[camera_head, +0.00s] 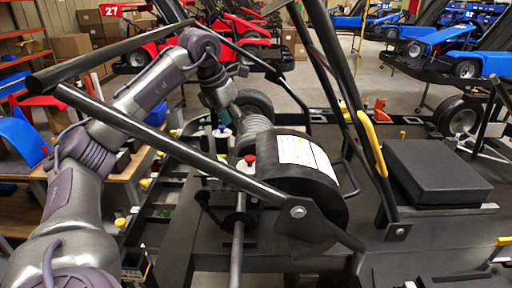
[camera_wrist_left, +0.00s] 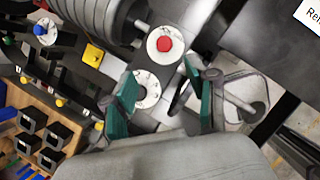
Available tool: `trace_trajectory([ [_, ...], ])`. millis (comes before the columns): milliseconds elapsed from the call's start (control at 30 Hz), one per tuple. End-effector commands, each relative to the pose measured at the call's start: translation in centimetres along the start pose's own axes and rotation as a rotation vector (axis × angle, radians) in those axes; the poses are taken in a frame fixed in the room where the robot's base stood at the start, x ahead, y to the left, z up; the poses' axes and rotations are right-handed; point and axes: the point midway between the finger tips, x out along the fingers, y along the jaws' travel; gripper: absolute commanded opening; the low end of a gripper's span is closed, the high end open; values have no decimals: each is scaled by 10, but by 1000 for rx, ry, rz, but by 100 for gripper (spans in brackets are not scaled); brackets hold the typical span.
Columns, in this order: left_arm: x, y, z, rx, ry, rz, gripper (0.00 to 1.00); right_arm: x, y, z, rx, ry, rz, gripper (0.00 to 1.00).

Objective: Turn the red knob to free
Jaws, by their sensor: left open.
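The red knob (camera_wrist_left: 164,44) sits on a round white dial plate (camera_wrist_left: 153,55) in the left wrist view, beyond my fingertips. It also shows in the head view as a small red cap (camera_head: 250,159) beside the black drum. My left gripper (camera_wrist_left: 165,98) is open, with its teal fingers spread apart and nothing held between them. A second white dial (camera_wrist_left: 143,82) with a dark centre shows between the fingers. In the head view my left gripper (camera_head: 222,133) points down behind the black bars, partly hidden. The markings around the red knob are too small to read. My right gripper is not in view.
A black drum with a white paper label (camera_head: 308,156) stands right of the red knob. Black frame bars (camera_head: 200,155) cross in front of it. A ribbed grey cylinder (camera_wrist_left: 98,18) lies beside the dials. A yellow knob (camera_wrist_left: 93,55) and a blue knob (camera_wrist_left: 39,29) are at the left.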

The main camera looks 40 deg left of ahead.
Motion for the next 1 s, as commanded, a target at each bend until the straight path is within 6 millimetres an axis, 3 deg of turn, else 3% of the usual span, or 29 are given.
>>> trace_trajectory([
  [333,65,-1,0,-3,4,-5,57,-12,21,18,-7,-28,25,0],
  [600,114,-1,1,-4,0,-6,57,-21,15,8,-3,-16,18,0],
  [800,130,-1,1,-4,-2,-6,57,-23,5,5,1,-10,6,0],
  [1000,133,-1,1,-4,-3,-5,57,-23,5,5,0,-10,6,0],
])
